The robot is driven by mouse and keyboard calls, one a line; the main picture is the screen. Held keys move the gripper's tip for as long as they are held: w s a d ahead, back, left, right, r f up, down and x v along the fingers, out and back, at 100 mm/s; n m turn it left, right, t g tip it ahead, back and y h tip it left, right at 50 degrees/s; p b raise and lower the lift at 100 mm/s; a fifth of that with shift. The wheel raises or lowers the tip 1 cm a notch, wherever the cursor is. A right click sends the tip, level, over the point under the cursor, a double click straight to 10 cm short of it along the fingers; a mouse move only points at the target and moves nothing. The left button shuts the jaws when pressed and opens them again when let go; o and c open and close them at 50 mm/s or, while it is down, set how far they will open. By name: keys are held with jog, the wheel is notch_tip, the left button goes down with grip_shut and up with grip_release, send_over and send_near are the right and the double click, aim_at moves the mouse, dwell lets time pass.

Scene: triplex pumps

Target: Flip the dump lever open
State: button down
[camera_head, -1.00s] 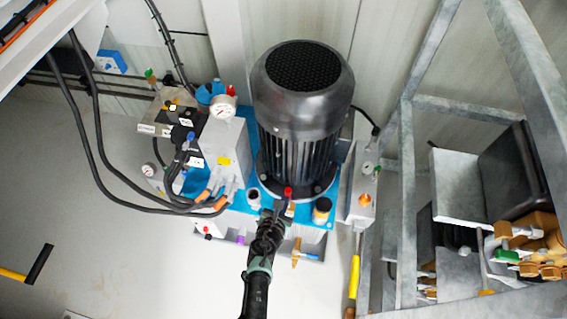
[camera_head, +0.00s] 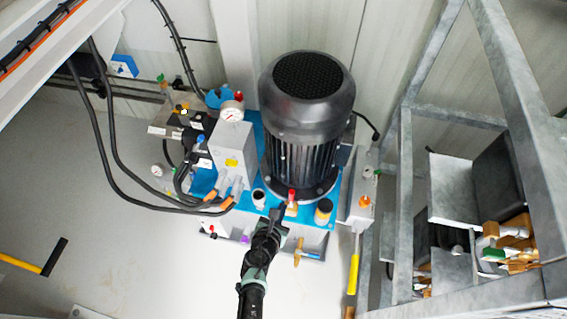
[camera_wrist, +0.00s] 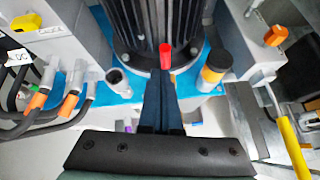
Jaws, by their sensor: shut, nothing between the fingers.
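A small red-tipped lever (camera_head: 291,195) stands at the front foot of the black motor, on the blue-topped unit. It also shows in the wrist view (camera_wrist: 166,56), just beyond my fingertips. I cannot tell for certain that it is the dump lever. My gripper (camera_head: 277,213) is shut and empty, with its fingertips just below and left of the red lever. In the wrist view its dark fingers (camera_wrist: 161,82) lie together and hide the lever's lower part. Whether they touch it is unclear. A long yellow-handled lever (camera_head: 352,274) hangs at the right of the unit.
The black motor (camera_head: 306,100) rises behind the red lever. A yellow-and-black filler cap (camera_head: 323,211) and a short dark-topped fitting (camera_head: 258,198) flank it. A gauge (camera_head: 232,112) and black hoses are at left. A grey steel frame (camera_head: 405,200) stands at right.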

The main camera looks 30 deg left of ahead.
notch_tip(320, 180, up, 6)
jog(key=s+p, duration=0.1)
jog(key=p, duration=0.3)
jog(key=shift+s, duration=0.25)
